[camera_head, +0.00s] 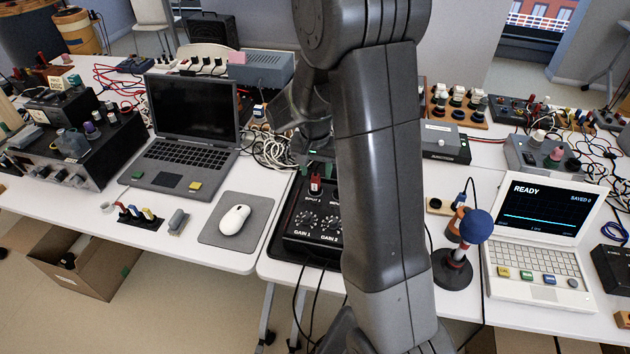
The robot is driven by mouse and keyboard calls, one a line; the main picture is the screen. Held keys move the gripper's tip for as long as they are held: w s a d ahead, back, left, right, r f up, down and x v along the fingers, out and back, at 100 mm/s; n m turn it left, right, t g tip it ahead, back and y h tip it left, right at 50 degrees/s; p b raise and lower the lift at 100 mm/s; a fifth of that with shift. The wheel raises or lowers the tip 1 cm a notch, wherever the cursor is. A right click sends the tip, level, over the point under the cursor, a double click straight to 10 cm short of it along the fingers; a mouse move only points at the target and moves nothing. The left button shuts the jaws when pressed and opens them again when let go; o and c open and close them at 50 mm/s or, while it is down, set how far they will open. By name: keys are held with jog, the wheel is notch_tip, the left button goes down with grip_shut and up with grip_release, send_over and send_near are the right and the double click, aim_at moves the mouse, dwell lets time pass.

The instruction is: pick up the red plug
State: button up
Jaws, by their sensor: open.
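A red plug (315,184) stands in the top of a black box (312,236) with knobs labelled GAIN 1 and GAIN 2, near the table's front edge. My gripper (317,160) is just above and behind the red plug in the picture, partly hidden by my own arm. Its jaws are open, and I see nothing held in them. I cannot tell how large the gap to the plug is. My arm also hides the right part of the black box.
A grey laptop (196,153) and a white mouse (234,219) on a pad lie left. A blue-topped microphone (476,226) and a white laptop (541,263) reading READY stand right. Loose cables (268,149) lie behind the box. A small rack (139,216) holds coloured plugs, one red.

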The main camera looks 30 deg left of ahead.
aim_at(315, 175)
jog(key=shift+w+a+f, duration=0.1)
jog(key=shift+f, duration=0.85)
jog(key=shift+w+a+f, duration=0.1)
jog(key=shift+f, duration=0.8)
jog(key=shift+c, duration=0.2)
grip_shut()
jog(key=shift+r, duration=0.1)
